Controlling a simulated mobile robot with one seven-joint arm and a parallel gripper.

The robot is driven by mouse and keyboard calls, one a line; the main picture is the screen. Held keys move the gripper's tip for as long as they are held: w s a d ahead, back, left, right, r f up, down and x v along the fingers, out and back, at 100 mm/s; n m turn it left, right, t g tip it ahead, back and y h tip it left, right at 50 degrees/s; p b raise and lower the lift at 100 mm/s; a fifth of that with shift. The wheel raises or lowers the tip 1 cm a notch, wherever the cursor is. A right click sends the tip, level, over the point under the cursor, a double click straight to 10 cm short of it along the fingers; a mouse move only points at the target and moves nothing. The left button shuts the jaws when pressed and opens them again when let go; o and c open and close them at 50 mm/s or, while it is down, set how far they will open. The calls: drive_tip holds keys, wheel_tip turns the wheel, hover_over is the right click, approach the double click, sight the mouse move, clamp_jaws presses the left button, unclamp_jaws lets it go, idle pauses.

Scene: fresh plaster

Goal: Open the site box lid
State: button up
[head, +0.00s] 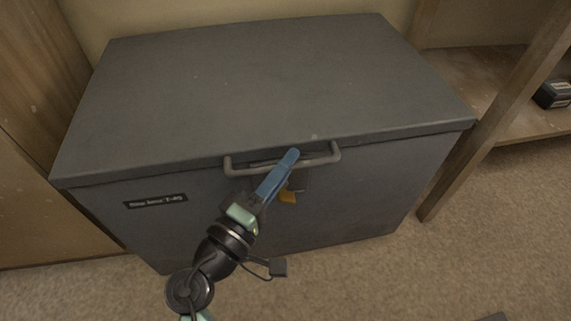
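The grey site box (350,195) stands on the floor with its lid (260,85) down and closed. A bar handle (333,158) runs along the front edge of the lid. My gripper (290,158) is at the handle, its blue fingers overlapping the middle of the bar. I cannot tell whether the fingers are closed around the bar or only in front of it. A dark label (155,201) is on the box front at the left.
A wooden shelf unit (480,120) stands close at the right, with a small dark box (553,94) on it. A wooden panel (40,90) is close at the left.

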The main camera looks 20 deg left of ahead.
clamp_jaws()
idle(1.1)
